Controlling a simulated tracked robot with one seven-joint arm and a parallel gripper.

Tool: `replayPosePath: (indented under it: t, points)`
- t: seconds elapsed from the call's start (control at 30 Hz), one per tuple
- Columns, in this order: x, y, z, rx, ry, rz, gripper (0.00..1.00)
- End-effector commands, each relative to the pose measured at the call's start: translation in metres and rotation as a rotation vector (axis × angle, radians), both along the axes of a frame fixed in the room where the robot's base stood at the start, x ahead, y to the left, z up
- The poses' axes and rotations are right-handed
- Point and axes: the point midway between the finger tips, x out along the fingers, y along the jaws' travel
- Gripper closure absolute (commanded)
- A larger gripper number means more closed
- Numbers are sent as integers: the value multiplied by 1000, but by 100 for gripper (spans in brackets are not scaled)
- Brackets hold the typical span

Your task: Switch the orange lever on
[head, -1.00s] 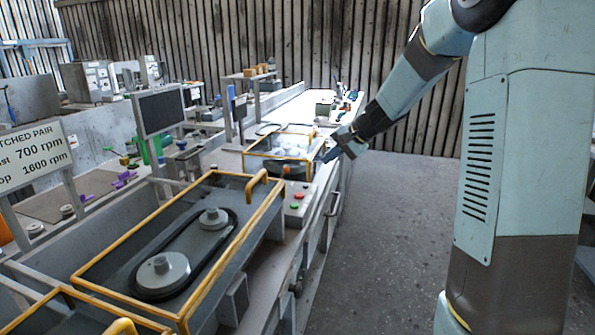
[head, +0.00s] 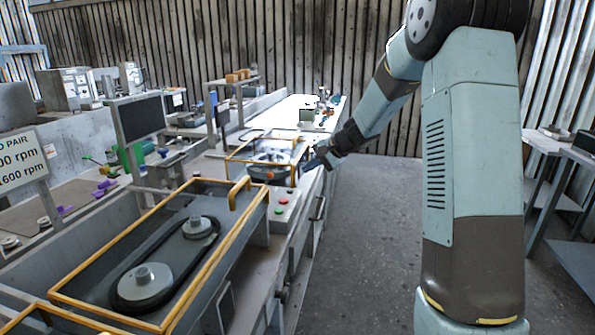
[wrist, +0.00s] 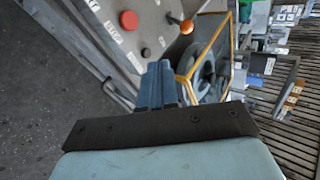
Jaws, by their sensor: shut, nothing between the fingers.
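The orange lever shows in the wrist view as an orange ball knob (wrist: 186,26) on a thin stem, standing on a light control panel (wrist: 120,42). In the head view its knob (head: 270,175) is small, at the near side of the far yellow-framed guard (head: 232,158). My gripper's blue fingers (wrist: 160,68) are together and empty. They point toward the panel edge and the guard, below the knob in the wrist picture and apart from it. In the head view my gripper (head: 310,163) is right of the guard. The lever's on and off marks are not readable.
A nearer yellow-framed guard (head: 160,325) covers two pulleys and a belt. The grey floor (head: 365,230) right of the bench is clear.

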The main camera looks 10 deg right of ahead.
Motion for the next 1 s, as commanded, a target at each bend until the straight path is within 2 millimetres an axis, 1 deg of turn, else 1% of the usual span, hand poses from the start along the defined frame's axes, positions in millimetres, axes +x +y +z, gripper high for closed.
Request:
replayPosePath:
  t: [0.53,0.7,0.87,1.0]
  points:
    - [39,58,-61,0,3,2,100]
    - [52,77,-55,-1,-1,3,100]
    - [59,86,-52,-2,-1,1,100]
    - [60,88,-52,-2,-1,1,100]
